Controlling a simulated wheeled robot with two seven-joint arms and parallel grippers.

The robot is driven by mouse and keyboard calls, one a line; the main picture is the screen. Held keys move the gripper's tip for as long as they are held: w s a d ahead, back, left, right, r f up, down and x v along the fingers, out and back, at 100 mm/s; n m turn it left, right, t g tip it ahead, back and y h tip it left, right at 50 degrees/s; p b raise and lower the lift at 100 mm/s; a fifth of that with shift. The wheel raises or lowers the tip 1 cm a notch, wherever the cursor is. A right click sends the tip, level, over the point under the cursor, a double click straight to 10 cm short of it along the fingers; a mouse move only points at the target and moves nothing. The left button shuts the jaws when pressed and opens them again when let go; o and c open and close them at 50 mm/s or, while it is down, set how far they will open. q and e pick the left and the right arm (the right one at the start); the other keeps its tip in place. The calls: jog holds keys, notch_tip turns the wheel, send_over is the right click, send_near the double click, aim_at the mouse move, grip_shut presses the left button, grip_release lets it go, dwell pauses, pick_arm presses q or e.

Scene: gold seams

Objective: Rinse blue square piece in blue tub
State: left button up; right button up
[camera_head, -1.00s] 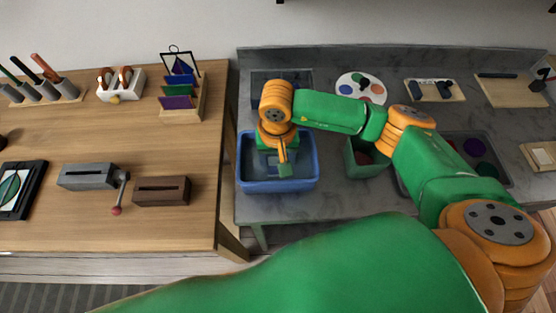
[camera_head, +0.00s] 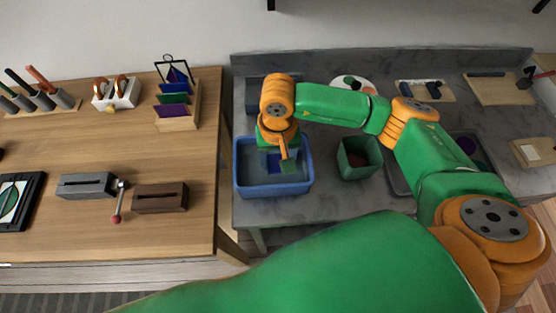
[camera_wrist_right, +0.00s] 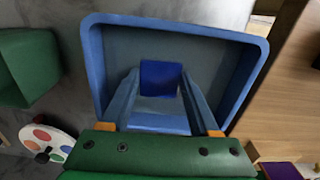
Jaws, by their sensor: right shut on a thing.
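The blue tub (camera_head: 309,172) stands on the grey counter, and its rim also shows in the right wrist view (camera_wrist_right: 91,65). My right gripper (camera_head: 278,160) points down over the inside of the tub. In the right wrist view its two fingers (camera_wrist_right: 158,95) are shut on the blue square piece (camera_wrist_right: 160,75), which is dark blue and flat. The piece shows only in part in the head view (camera_head: 274,163). I cannot tell whether it touches water or the tub's floor. My left gripper is not in view.
A green bin (camera_head: 344,165) stands right of the tub, partly beside my right arm. A palette (camera_head: 340,84) lies behind. On the wooden table at left are a rack of coloured pieces (camera_head: 180,122) and two slotted blocks (camera_head: 87,185) (camera_head: 160,197).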

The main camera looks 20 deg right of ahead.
notch_tip(320, 180, up, 9)
jog(key=p, duration=0.4)
jog(key=shift+f+p, duration=0.15)
jog(key=shift+p, duration=0.15)
dwell(0.7)
